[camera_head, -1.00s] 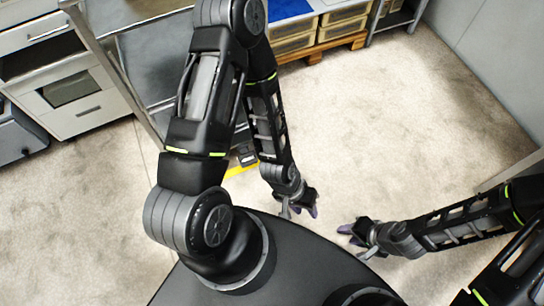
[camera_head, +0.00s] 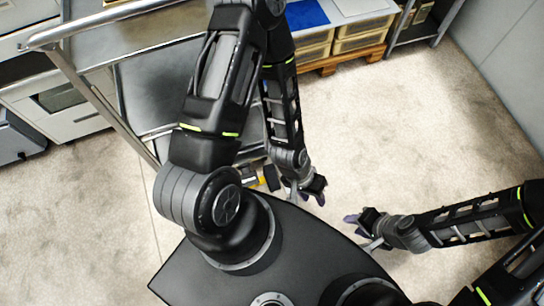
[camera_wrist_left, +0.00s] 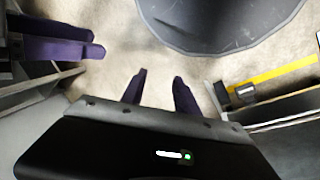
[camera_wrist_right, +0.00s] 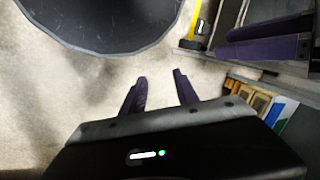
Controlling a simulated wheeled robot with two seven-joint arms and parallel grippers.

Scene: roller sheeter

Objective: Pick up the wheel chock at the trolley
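The metal trolley (camera_head: 150,82) stands at the upper left in the head view, close to my base. A small dark block with yellow beside it, which looks like the wheel chock (camera_head: 270,176), is on the floor at the trolley's near end, partly hidden by my left arm. It seems to show in the left wrist view (camera_wrist_left: 245,91) and right wrist view (camera_wrist_right: 201,27), by a yellow strip. My left gripper (camera_head: 313,194) is open and empty, a little right of the block. My right gripper (camera_head: 357,222) is open and empty, further right.
Yellow-fronted bins (camera_head: 360,35) on a pallet (camera_head: 345,60) stand at the back. Drawer cabinets (camera_head: 60,110) are at the far left, and a grey wall is at the right. The carpeted floor (camera_head: 400,130) in the middle and right is clear.

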